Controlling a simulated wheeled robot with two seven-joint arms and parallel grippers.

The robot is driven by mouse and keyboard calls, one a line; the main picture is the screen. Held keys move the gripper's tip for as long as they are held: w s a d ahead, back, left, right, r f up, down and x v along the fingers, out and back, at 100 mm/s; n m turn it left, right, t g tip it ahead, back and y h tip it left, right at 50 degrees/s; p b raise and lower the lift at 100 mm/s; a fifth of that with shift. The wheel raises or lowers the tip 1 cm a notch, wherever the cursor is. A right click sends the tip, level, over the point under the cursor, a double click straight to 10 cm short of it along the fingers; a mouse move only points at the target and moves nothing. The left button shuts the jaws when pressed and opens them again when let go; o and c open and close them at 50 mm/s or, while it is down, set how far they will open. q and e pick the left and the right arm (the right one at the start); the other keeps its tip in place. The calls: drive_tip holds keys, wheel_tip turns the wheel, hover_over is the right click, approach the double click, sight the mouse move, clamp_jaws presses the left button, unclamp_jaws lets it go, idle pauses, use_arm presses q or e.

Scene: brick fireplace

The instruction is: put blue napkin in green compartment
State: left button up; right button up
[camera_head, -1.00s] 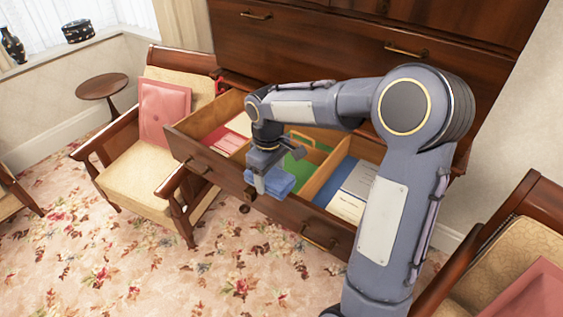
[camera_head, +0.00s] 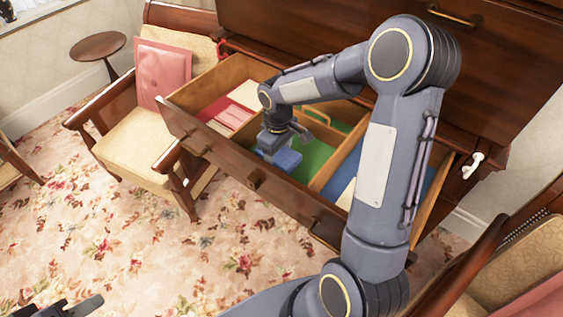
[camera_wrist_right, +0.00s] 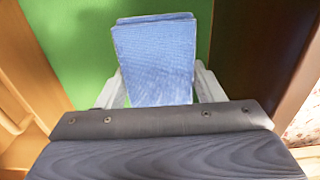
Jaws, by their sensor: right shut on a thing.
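The blue napkin (camera_head: 287,160) is folded and held by my right gripper (camera_head: 270,155) in the open drawer, over the green compartment (camera_head: 314,158). In the right wrist view the napkin (camera_wrist_right: 157,58) sits between the two fingers of my right gripper (camera_wrist_right: 157,90), with the green floor (camera_wrist_right: 75,35) behind it. I cannot tell whether the napkin touches that floor. My left gripper (camera_head: 72,308) shows only in part at the bottom left of the head view, far from the drawer; its jaws are not clear.
The drawer's left compartment holds red and cream items (camera_head: 228,112). The right compartment has a blue floor (camera_head: 345,180), partly behind my right arm. Wooden dividers and the drawer front (camera_head: 240,172) border the green compartment. A cushioned armchair (camera_head: 150,130) stands left of the drawer.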

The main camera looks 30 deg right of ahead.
drive_tip(key=shift+f, duration=2.65)
drive_tip(key=shift+f, duration=0.1)
drive_tip(key=shift+f, duration=0.15)
drive_tip(key=o, duration=1)
drive_tip(key=shift+c, duration=0.2)
